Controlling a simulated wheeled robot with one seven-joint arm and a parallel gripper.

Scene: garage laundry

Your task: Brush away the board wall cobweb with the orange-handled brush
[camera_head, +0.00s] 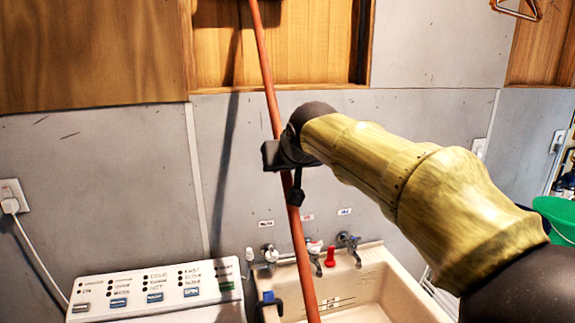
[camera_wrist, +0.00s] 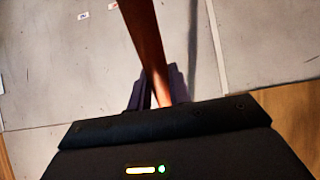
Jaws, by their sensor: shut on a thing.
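The orange-handled brush shows as a long orange-brown pole (camera_head: 306,262) that runs from the top edge to the bottom edge, slightly tilted. Its brush head is out of view. My gripper (camera_head: 287,165) is shut on the pole at about mid-picture, in front of the wall. In the wrist view the pole (camera_wrist: 143,40) passes between the dark fingers of my gripper (camera_wrist: 155,92). I cannot make out a cobweb on the wooden boards (camera_head: 295,50) or the grey wall in either view.
A white washer panel (camera_head: 150,290) is at lower left. A wall socket with a cord (camera_head: 12,197) is at left. A green bucket (camera_head: 557,215) is at right.

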